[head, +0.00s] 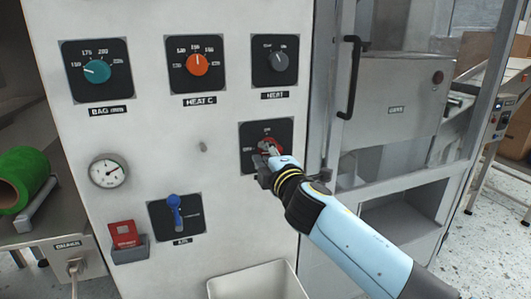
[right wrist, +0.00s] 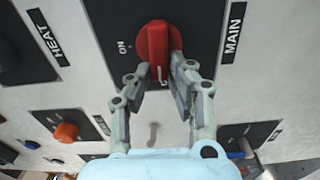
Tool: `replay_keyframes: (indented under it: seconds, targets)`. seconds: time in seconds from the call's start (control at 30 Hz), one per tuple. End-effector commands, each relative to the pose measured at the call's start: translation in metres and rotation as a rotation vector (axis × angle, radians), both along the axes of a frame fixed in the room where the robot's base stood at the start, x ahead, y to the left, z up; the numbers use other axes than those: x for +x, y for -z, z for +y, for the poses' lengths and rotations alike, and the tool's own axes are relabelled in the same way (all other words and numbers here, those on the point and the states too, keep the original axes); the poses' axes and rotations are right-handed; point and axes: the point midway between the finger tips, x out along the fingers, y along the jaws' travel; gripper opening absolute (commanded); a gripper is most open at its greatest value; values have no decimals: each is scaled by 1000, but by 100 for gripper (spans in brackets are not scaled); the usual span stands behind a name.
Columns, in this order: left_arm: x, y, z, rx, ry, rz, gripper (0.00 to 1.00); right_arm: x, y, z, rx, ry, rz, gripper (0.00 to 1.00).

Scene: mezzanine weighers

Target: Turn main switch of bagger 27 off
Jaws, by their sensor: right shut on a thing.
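The main switch is a red knob (right wrist: 158,45) on a black plate (right wrist: 205,15) marked MAIN in the right wrist view. An ON mark (right wrist: 122,47) sits beside the knob, whose long handle lies crosswise to the direction of that mark. A pale mark shows at the handle's near end, between my fingers. My right gripper (right wrist: 163,78) is shut on the handle, one finger on each side. In the head view the red knob (head: 270,144) is partly hidden by my right gripper (head: 267,154). My left gripper is in neither view.
Above are a teal dial (head: 96,71), an orange dial (head: 197,64) and a grey dial (head: 279,61). A gauge (head: 108,171), a blue lever (head: 174,212) and a red switch (head: 123,234) sit lower left. A white bin (head: 258,282) is below; a door handle (head: 350,77) is at right.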

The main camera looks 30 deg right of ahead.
Motion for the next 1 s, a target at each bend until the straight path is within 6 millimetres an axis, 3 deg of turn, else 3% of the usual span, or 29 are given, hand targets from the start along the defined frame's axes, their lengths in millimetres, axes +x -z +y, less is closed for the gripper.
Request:
replay_keyframes:
  seconds: [0.73, 0.77, 0.8, 0.9, 1.0]
  targets:
    - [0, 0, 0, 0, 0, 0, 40, 0, 3, 1, -83, -1, 22, 0]
    - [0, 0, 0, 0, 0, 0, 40, 0, 3, 1, -83, -1, 22, 21]
    - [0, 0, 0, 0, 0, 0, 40, 0, 3, 0, -83, -1, 22, 26]
    - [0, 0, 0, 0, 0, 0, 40, 0, 3, 0, -82, -1, 22, 39]
    - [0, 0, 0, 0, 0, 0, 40, 0, 3, 0, -82, 0, 21, 40]
